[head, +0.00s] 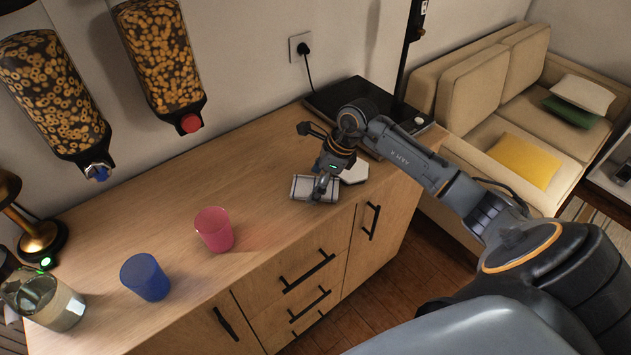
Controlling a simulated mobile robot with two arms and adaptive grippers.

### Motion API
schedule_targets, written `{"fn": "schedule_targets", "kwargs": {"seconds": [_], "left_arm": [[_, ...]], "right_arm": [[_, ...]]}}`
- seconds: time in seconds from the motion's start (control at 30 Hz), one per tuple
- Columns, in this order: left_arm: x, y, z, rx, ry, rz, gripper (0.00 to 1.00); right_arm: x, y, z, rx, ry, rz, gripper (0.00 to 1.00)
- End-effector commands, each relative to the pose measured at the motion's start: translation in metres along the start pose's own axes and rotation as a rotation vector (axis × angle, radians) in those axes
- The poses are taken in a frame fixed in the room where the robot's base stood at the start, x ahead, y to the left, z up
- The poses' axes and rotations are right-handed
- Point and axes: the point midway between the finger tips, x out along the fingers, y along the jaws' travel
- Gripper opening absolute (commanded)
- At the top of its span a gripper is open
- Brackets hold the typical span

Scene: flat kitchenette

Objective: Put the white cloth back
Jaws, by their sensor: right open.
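A white folded cloth with dark lines along its edges (300,187) lies on the wooden counter, near its front edge. My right gripper (322,187) reaches in from the right and points down over the cloth. Its fingers are open and overlap the cloth's right part in the head view; I cannot tell whether they touch it. The gripper hides part of the cloth. A dark part with a green light at the left edge, by the glass jar, looks like my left gripper (40,267); its fingers are not clear.
A white angular item (355,173) lies just right of the cloth, before a black hob-like plate (328,98). A pink cup (214,230), a blue cup (145,278) and a glass jar (50,303) stand left. Cereal dispensers (160,60) hang above. The counter's middle is clear.

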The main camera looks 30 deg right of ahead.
Motion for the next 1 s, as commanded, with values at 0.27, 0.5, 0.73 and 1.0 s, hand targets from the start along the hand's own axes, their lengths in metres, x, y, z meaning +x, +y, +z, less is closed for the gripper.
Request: {"fn": "schedule_targets", "kwargs": {"seconds": [0.27,0.5,0.73,1.0], "left_arm": [[-0.001,0.0,0.0,0.0,0.0,0.0,0.4],[0.008,0.0,0.001,0.0,0.0,0.0,0.4],[0.014,0.0,0.001,0.001,0.0,0.0,0.4],[0.016,0.001,0.002,0.001,0.0,0.0,0.4]], "right_arm": [[-0.008,-0.001,0.001,-0.001,0.0,-0.002,0.86],[-0.054,-0.002,0.0,-0.001,0.001,-0.006,0.86],[-0.099,-0.001,0.0,-0.001,0.001,-0.004,0.86],[-0.122,0.0,0.001,0.001,0.001,-0.001,0.86]]}}
